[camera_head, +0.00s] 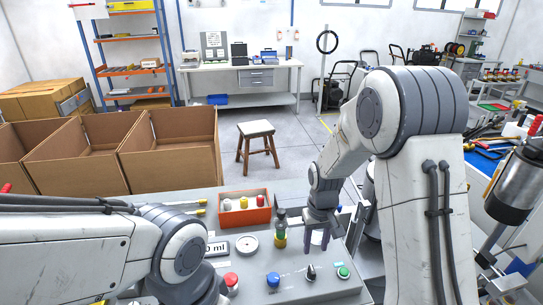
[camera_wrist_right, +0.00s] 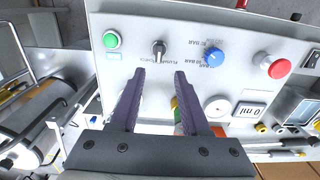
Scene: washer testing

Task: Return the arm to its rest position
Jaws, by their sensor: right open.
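My right arm reaches down from the right in the head view. My right gripper (camera_head: 318,239) hangs above the control panel (camera_head: 290,292), pointing down. In the right wrist view my right gripper (camera_wrist_right: 158,75) shows two dark purple fingers spread apart with nothing between them. Ahead of the fingers is a black selector knob (camera_wrist_right: 159,48), apart from them as far as I can see. It also shows in the head view (camera_head: 311,272). My left arm crosses the lower left of the head view, but its gripper is out of sight.
The panel carries a green button (camera_head: 344,272), a blue knob (camera_head: 273,279), a red button (camera_head: 231,280) and a round gauge (camera_head: 247,244). An orange bin (camera_head: 245,214) stands behind them. Large cardboard boxes (camera_head: 170,150) are at left. A stool (camera_head: 257,130) stands on open floor.

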